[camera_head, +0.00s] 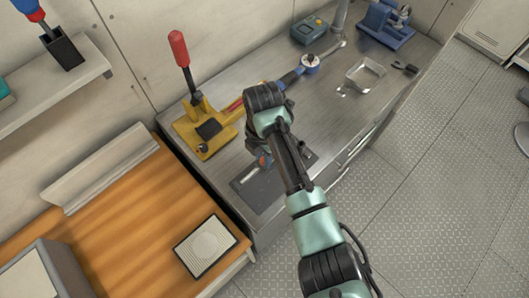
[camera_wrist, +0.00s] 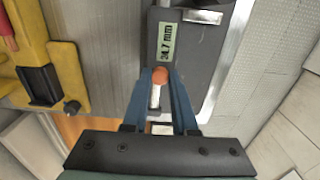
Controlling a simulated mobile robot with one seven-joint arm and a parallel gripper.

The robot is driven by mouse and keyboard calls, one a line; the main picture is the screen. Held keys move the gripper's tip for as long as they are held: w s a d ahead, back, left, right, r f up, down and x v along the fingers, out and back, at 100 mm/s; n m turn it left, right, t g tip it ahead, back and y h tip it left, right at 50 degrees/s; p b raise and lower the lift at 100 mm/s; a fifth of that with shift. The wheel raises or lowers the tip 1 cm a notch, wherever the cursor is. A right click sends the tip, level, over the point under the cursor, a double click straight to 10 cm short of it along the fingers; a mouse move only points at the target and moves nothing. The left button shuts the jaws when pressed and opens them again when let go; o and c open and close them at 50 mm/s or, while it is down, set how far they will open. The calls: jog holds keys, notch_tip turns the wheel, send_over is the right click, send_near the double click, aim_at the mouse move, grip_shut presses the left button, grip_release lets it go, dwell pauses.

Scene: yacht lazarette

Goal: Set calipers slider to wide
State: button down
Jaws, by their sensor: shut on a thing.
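The calipers lie on the bench; in the wrist view their dark grey body (camera_wrist: 178,60) carries a green display (camera_wrist: 168,42) reading about 34.7 mm, the first digits hard to make out. An orange-topped slider knob (camera_wrist: 160,76) stands just below the display. My gripper (camera_wrist: 160,82) has its blue fingers on either side of this knob and is shut on it. In the head view my gripper (camera_head: 264,161) is low over the bench beside a dark flat plate (camera_head: 258,190).
A yellow press (camera_head: 205,130) with a red-handled lever stands left of my gripper. A blue-handled tool (camera_head: 292,77), a clear tray (camera_head: 365,75), a green box (camera_head: 309,31) and a blue vise (camera_head: 385,25) are farther back. A wooden surface (camera_head: 120,220) is at left.

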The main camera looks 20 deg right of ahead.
jog(key=shift+s+a+r+p, duration=0.1)
jog(key=shift+s+a+p, duration=0.1)
jog(key=shift+a, duration=0.15)
jog(key=shift+s+a+r+p, duration=0.1)
jog(key=shift+a+p, duration=0.1)
jog(key=shift+a, duration=0.15)
jog(key=c, duration=0.7)
grip_release()
jog(key=shift+f, duration=0.15)
jog(key=shift+w, duration=0.1)
notch_tip(320, 180, up, 13)
jog(key=shift+p, duration=0.3)
